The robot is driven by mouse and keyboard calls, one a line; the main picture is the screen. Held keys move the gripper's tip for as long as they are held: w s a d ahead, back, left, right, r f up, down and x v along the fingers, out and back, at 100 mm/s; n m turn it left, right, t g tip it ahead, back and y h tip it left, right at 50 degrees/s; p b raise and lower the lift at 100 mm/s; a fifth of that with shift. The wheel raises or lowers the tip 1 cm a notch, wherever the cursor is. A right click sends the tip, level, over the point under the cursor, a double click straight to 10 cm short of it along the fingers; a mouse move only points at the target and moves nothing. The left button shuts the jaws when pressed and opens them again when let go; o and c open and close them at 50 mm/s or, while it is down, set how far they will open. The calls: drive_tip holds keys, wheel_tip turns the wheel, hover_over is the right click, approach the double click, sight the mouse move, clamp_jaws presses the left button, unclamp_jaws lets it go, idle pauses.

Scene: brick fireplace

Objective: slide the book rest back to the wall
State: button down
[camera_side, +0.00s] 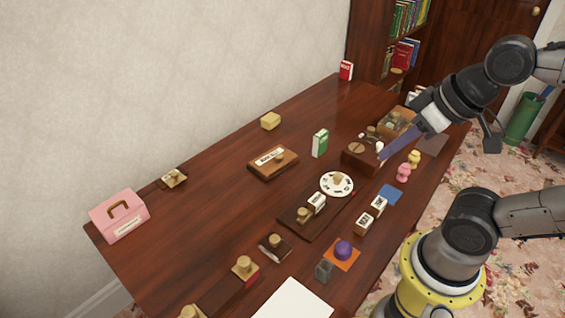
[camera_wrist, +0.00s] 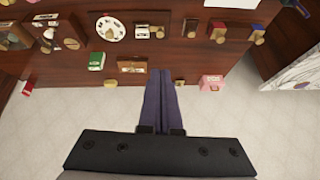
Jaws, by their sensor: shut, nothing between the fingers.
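A brown wooden block with a pale label and a small knob on top (camera_side: 273,162) lies mid-table, apart from the wall; it seems to be the book rest, but its label is too small to read surely. It also shows in the wrist view (camera_wrist: 131,65), just left of my fingertips. My gripper (camera_side: 383,156) is shut and empty, with its long purple fingers pointing down and left beside a brown wooden box. In the wrist view my fingertips (camera_wrist: 160,73) appear over the wall-side part of the table. The cream wall (camera_side: 150,90) runs along the table's far edge.
A yellow block (camera_side: 270,121) sits near the wall behind the labelled block. A green box (camera_side: 320,143) stands to its right, and a white dial (camera_side: 337,184) lies nearer the front. The brown wooden box (camera_side: 362,153) is by my fingers. A pink case (camera_side: 119,214) stands far left.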

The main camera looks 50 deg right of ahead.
sight(286, 167)
drive_tip(key=w+a+r+m+t+y, duration=0.1)
drive_tip(key=w+a+r+m+y, duration=0.2)
drive_tip(key=w+a+m+y, duration=0.35)
drive_tip(key=w+d+f+m+t+h, duration=0.1)
drive_tip(key=w+f+m+t, duration=0.15)
drive_tip(key=w+m, duration=0.9)
drive_tip(key=w+d+f+m+t+h, duration=0.25)
drive_tip(key=w+d+f+m, duration=0.35)
drive_tip(key=d+f+m, duration=0.35)
drive_tip(key=s+d+f+m+g+h, duration=0.1)
drive_tip(key=d+f+m, duration=0.1)
drive_tip(key=f, duration=0.3)
drive_tip(key=s+d+f+m+g+h, duration=0.1)
drive_tip(key=d+f+m, duration=0.2)
drive_tip(key=f, duration=0.1)
drive_tip(key=s+d+f+m+g+h, duration=0.1)
drive_tip(key=d+f+m, duration=0.1)
drive_tip(key=f, duration=0.3)
drive_tip(key=shift+s+d+f+m, duration=0.25)
drive_tip(key=shift+s+d+f, duration=0.1)
drive_tip(key=shift+d, duration=0.2)
drive_tip(key=shift+w+d, duration=0.1)
drive_tip(key=x, duration=1)
drive_tip(key=shift+d, duration=0.1)
drive_tip(key=shift+w+r, duration=0.1)
drive_tip(key=shift+w, duration=1.75)
